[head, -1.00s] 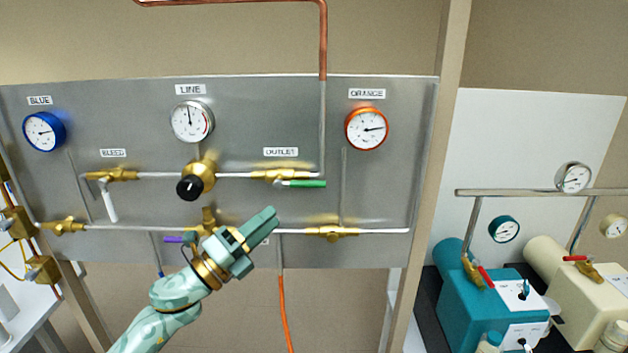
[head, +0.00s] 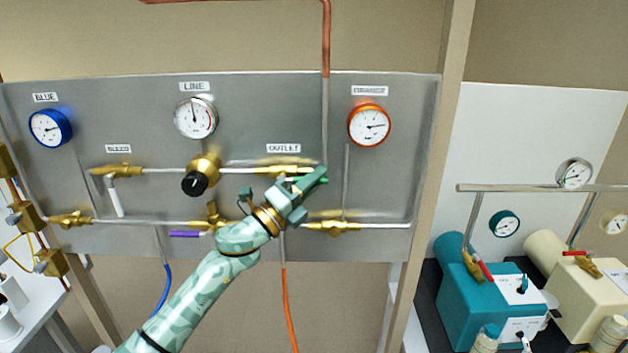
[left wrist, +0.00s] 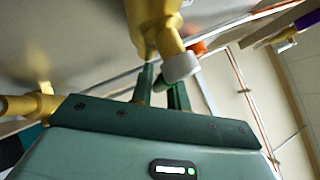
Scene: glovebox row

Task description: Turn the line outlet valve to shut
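The line outlet valve (head: 275,174) is a brass valve under the OUTLET label on the grey panel. Its green handle (head: 297,179) lies along the pipe toward the right and is partly hidden by my left gripper. My left gripper (head: 300,184) is at the handle, just below the valve, with its fingers apart. In the left wrist view the two green fingers (left wrist: 162,86) stand apart just under a brass valve body (left wrist: 153,22) with a pale grey end. I cannot tell whether they touch the handle. My right gripper is out of view.
The bleed valve (head: 113,196) has a white handle hanging down. A brass regulator with a black knob (head: 195,184) stands left of the outlet. A lower valve has a purple handle (head: 185,234). The LINE gauge (head: 195,118) and orange gauge (head: 369,125) sit above.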

